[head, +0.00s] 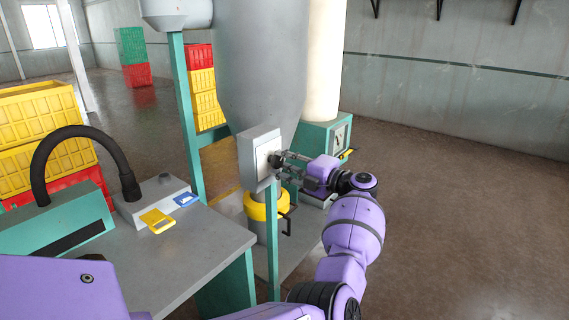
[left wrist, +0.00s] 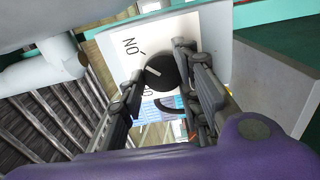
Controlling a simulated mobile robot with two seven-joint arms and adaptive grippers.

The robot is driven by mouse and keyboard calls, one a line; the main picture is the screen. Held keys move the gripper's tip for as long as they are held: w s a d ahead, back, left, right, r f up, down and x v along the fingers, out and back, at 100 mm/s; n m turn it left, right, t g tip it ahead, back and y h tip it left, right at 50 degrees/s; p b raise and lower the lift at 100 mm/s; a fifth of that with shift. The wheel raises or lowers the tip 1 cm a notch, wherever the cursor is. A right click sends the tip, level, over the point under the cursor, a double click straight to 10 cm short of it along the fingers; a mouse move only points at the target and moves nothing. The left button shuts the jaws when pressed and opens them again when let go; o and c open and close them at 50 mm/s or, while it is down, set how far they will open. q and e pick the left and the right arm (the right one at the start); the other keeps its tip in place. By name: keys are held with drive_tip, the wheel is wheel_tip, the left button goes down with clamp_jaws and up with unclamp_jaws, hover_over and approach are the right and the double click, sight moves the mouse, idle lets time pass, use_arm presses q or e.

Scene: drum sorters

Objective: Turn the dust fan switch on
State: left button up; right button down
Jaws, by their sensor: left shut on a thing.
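The dust fan switch is a round black knob (left wrist: 162,72) on a white plate (left wrist: 212,40). The plate is on the front of a grey box (head: 253,158) on a green post. A white pointer line crosses the knob. Upside-down lettering that seems to read "ON" stands beside it in the left wrist view; a second label is mostly hidden by a finger. My left gripper (head: 279,163) is at the box front, its fingers closed around the knob from both sides. My right gripper is not in view.
A grey bench (head: 190,255) with a black hose (head: 85,140) stands at the left. A grey hopper (head: 262,60) rises behind the box, with a yellow ring (head: 262,207) below. Yellow crates (head: 40,115) stand far left. The floor at the right is clear.

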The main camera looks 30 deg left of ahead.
use_arm(q)
drive_tip(key=shift+a+r, duration=0.15)
drive_tip(key=shift+r, duration=0.5)
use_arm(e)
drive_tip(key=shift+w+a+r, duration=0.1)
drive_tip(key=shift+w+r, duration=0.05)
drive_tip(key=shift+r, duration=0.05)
use_arm(q)
drive_tip(key=o, duration=1)
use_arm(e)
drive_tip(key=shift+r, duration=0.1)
use_arm(q)
drive_tip(key=shift+f, duration=0.25)
drive_tip(key=shift+f, duration=0.1)
drive_tip(key=s+d, duration=0.1)
drive_tip(key=d, duration=1.1)
